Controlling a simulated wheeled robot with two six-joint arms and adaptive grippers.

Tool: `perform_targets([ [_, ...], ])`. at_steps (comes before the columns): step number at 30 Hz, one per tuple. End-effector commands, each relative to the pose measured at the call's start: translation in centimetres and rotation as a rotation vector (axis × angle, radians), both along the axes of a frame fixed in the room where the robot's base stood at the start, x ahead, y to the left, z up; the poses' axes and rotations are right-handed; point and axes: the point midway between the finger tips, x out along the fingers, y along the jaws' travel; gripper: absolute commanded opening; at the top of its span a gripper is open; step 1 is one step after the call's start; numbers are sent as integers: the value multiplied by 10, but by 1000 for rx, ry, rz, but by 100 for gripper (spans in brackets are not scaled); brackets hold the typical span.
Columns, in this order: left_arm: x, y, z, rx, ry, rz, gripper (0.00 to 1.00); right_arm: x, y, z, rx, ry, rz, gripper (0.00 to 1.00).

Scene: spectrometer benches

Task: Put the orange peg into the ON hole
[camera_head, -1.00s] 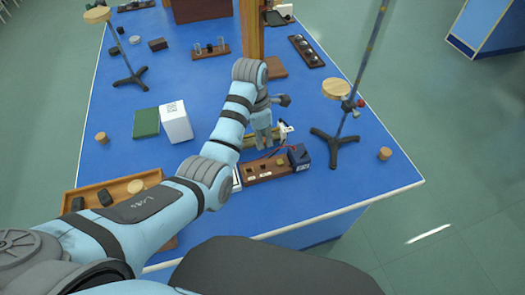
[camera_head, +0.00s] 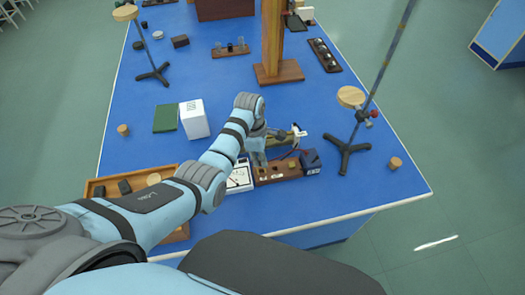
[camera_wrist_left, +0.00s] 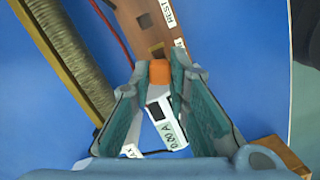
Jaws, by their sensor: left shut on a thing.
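My left gripper (camera_wrist_left: 160,85) is shut on the orange peg (camera_wrist_left: 159,72), which sits between the fingertips in the left wrist view. Beyond the peg is the brown wooden switch board (camera_wrist_left: 130,14) with a REST label and square holes; one dark hole (camera_wrist_left: 157,47) shows just past the peg. A second white label beside it is too small to read. In the head view the gripper (camera_head: 258,160) is over the left end of the board (camera_head: 285,177), and the peg cannot be made out. Whether the peg touches the board cannot be told. My right gripper is not in view.
A wound coil (camera_wrist_left: 80,55) runs alongside. A stand (camera_head: 346,147) rises to the right.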

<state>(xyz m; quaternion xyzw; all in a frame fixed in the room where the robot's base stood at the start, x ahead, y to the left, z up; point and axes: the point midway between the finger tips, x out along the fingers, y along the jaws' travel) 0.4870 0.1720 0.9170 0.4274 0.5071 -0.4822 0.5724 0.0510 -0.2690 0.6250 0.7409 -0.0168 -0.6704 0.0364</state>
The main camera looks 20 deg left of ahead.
Motion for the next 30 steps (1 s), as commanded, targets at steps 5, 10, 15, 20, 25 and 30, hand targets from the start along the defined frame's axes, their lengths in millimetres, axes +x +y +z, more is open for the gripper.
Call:
perform_targets([
  [5, 0, 0, -19, 0, -1, 0, 0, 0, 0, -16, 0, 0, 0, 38],
  [10, 0, 0, -33, 0, 0, 1, 0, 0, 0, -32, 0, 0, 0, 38],
  [15, 0, 0, -44, 0, 1, 1, 0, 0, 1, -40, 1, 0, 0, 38],
  [20, 0, 0, -51, 0, 0, 1, 0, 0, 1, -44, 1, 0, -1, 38],
  [25, 0, 0, -51, 0, -1, 1, 0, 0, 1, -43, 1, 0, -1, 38],
  [30, 0, 0, -51, 0, 0, 1, 25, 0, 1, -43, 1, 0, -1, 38],
])
